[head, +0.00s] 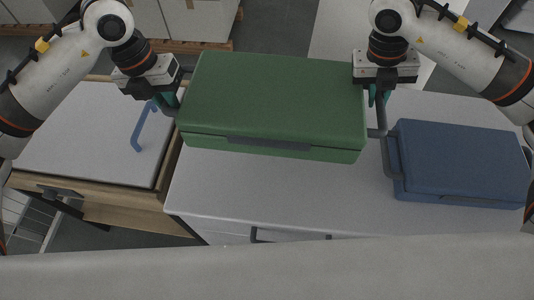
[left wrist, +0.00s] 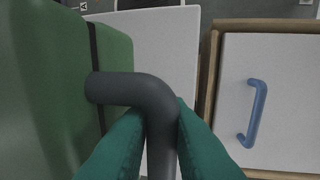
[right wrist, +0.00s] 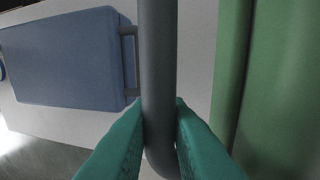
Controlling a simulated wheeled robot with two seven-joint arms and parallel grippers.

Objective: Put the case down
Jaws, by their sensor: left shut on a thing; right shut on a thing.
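The green case (head: 275,100) is held level between my two grippers over the white-topped cabinet (head: 270,195). It has dark grey handles on its two ends. My left gripper (head: 172,100) is shut on the handle at the case's left end; the left wrist view shows the teal fingers around this bent grey handle (left wrist: 130,88). My right gripper (head: 378,98) is shut on the handle at the right end, which stands upright in the right wrist view (right wrist: 158,70). Whether the case's underside touches the cabinet top is hidden.
A blue case (head: 460,160) with a grey handle lies on the cabinet top at the right, close to the green case. At the left is a wooden-edged unit with a white panel and blue handle (head: 143,128). The cabinet's front strip is clear.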

